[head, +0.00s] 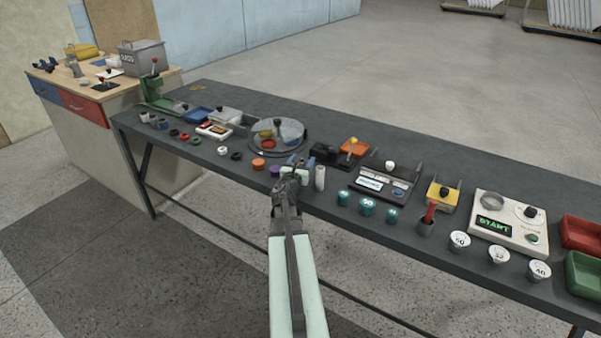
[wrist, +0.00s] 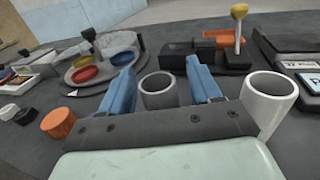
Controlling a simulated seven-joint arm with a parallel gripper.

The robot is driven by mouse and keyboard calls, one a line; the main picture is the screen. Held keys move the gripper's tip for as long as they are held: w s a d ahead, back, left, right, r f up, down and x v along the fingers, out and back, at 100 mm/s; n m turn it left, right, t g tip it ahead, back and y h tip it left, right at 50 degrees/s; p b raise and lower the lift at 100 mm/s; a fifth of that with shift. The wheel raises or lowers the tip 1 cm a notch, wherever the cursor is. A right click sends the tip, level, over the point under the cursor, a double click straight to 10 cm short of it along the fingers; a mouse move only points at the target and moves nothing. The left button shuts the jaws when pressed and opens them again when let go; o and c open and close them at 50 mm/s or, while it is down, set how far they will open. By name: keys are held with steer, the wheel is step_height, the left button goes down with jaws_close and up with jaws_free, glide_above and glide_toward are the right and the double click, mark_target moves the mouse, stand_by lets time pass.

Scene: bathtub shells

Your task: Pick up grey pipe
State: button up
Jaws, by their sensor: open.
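The grey pipe (wrist: 158,92) is a short, upright, hollow cylinder. In the wrist view it stands between the two blue fingers of my gripper (wrist: 162,68), which are open, with a visible gap on either side. Its lower part is hidden behind the dark gripper mount. In the head view my gripper (head: 297,163) is over the front part of the dark table, and I cannot make out the grey pipe there. A taller white pipe (wrist: 267,103) stands just right of the right finger; it also shows in the head view (head: 320,177).
An orange cap (wrist: 58,123) lies left of the gripper. A round tray with coloured bowls (head: 278,148) and a black device with a yellow-knobbed lever (wrist: 238,40) are behind. Teal jars (head: 367,207) stand to the right on the dark table (head: 240,184).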

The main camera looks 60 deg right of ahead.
steer(key=c, duration=1)
steer(key=shift+c, duration=0.2)
